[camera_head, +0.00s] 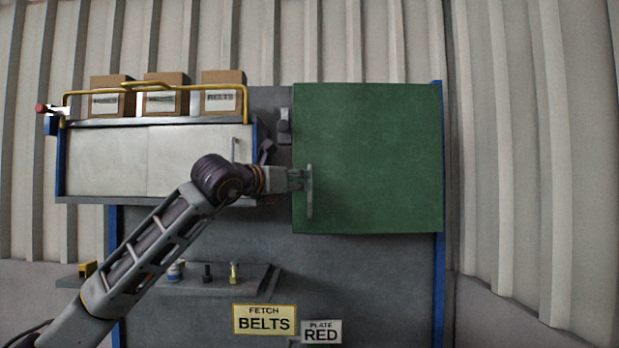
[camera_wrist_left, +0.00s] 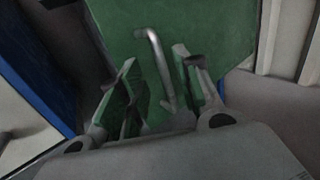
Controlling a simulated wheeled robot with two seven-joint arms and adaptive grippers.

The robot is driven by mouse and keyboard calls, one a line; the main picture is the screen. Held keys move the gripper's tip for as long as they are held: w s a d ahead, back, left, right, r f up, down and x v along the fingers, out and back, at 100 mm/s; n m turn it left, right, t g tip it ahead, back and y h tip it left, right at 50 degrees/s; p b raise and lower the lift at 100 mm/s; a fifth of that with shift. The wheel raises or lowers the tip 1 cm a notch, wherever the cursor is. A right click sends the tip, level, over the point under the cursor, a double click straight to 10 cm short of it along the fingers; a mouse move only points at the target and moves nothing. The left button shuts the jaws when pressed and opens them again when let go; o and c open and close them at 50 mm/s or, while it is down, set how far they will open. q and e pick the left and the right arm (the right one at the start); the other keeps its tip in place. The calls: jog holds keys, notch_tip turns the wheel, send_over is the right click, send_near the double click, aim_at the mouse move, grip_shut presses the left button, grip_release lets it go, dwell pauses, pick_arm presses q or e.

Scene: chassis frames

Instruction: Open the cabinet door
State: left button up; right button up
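The green cabinet door (camera_head: 375,150) is a flat square panel on the blue-edged grey unit, and it appears shut. Its upright bar handle (camera_head: 309,205) is near the door's left edge. My left gripper (camera_head: 300,180) reaches in from the left and is at the handle. In the left wrist view the metal handle (camera_wrist_left: 160,65) runs between the two fingers of my open left gripper (camera_wrist_left: 156,72). Gaps show on both sides of the bar, narrower on the right. I cannot tell whether a finger touches it. My right gripper is not in view.
A grey wall cabinet (camera_head: 100,165) with pale doors is at left, with several cardboard boxes (camera_head: 165,98) and a yellow rail above. A shelf (camera_head: 215,285) below holds small items. Signs read "FETCH BELTS" (camera_head: 264,320) and "PLATE RED" (camera_head: 321,333). Right of the unit looks clear.

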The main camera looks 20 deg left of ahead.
pick_arm(q)
jog(key=shift+p+x, duration=1.05)
jog(key=shift+x, duration=2.05)
jog(key=shift+c, duration=0.3)
grip_shut()
